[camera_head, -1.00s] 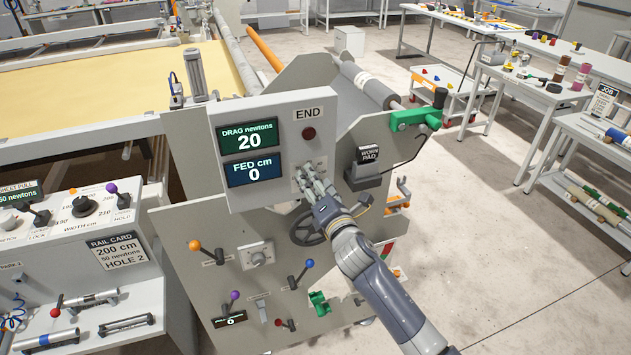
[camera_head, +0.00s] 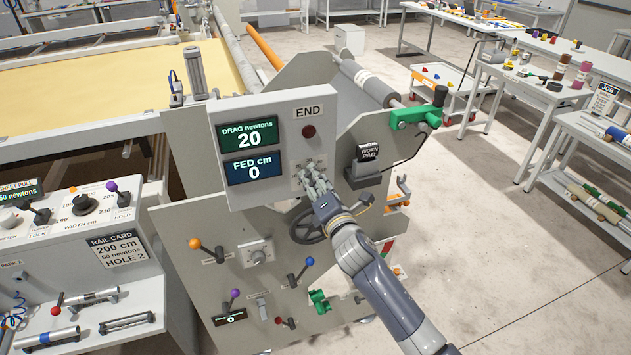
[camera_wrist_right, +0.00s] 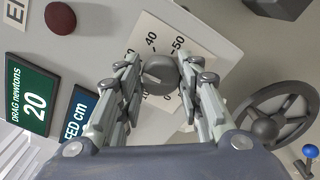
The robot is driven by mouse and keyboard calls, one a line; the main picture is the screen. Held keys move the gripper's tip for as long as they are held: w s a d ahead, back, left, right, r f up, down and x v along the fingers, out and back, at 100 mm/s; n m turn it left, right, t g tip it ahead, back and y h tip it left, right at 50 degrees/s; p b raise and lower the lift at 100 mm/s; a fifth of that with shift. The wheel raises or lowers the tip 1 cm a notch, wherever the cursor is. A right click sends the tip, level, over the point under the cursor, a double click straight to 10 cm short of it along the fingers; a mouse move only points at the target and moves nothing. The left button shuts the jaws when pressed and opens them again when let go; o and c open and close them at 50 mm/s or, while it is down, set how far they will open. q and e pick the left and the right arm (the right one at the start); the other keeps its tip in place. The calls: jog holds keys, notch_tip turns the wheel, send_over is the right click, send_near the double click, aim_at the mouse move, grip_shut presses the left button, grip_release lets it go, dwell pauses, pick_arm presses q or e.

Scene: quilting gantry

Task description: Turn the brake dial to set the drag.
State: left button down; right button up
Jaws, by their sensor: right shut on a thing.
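The brake dial (camera_wrist_right: 160,72) is a small round grey knob on a white scale plate (camera_wrist_right: 190,48) marked with numbers such as 40 and 50. My right gripper (camera_wrist_right: 164,82) is shut on the dial, one finger on each side of it. In the head view my right gripper (camera_head: 308,172) reaches the panel's lower right and hides the dial. The drag display (camera_head: 248,135) reads 20 newtons; it also shows in the right wrist view (camera_wrist_right: 32,98). My left gripper is not in view.
The FED display (camera_head: 253,169) reads 0 cm. A dark red END button (camera_head: 308,131) is above my right gripper. A black handwheel (camera_head: 306,228) is just below it. The worn pad box (camera_head: 368,160) and a green clamp (camera_head: 415,117) are to its right.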

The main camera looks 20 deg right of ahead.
jog(key=shift+f+m, duration=0.2)
jog(key=shift+m, duration=4.6)
jog(key=o, duration=1.1)
jog(key=shift+c, duration=0.2)
jog(key=s, duration=1.2)
jog(key=shift+d, duration=0.25)
